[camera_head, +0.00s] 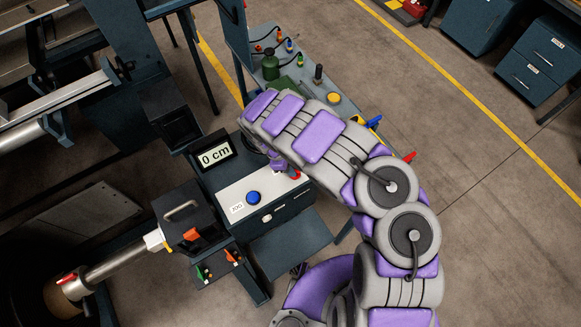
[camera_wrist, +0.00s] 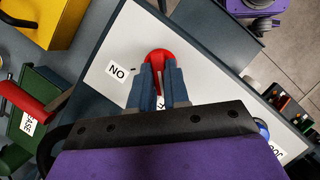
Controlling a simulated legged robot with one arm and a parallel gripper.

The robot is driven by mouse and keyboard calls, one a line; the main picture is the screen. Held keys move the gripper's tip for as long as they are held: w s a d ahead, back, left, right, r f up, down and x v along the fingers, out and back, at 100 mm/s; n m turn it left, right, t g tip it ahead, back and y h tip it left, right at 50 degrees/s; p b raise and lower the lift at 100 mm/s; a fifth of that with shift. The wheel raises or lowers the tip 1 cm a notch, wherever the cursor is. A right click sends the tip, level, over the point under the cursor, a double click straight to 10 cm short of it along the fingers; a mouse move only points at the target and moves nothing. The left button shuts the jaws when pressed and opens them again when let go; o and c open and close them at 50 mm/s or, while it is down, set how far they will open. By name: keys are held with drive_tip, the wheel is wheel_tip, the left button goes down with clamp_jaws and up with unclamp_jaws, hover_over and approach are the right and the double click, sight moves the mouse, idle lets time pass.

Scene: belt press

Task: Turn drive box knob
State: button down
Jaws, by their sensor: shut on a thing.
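The drive box has a white top panel (camera_head: 236,198) and dark sides, and stands near the middle of the head view. A bit of red also shows beside my gripper in the head view (camera_head: 296,174). In the wrist view, my gripper (camera_wrist: 160,74) is shut on the red knob, with one finger on each side of it. The fingers hide part of the knob and a second label below it.
A blue button (camera_head: 253,197) is on the same panel. A bench (camera_head: 290,75) with a green can (camera_head: 270,66) lies beyond my arm. Open floor is on the right.

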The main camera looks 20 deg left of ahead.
drive_tip(key=c, duration=1.1)
unclamp_jaws()
drive_tip(key=shift+d+f, duration=0.1)
drive_tip(key=shift+f, duration=0.05)
drive_tip(key=shift+s, duration=0.1)
drive_tip(key=v, duration=1.7)
drive_tip(key=shift+w+r, duration=0.25)
drive_tip(key=shift+r, duration=0.05)
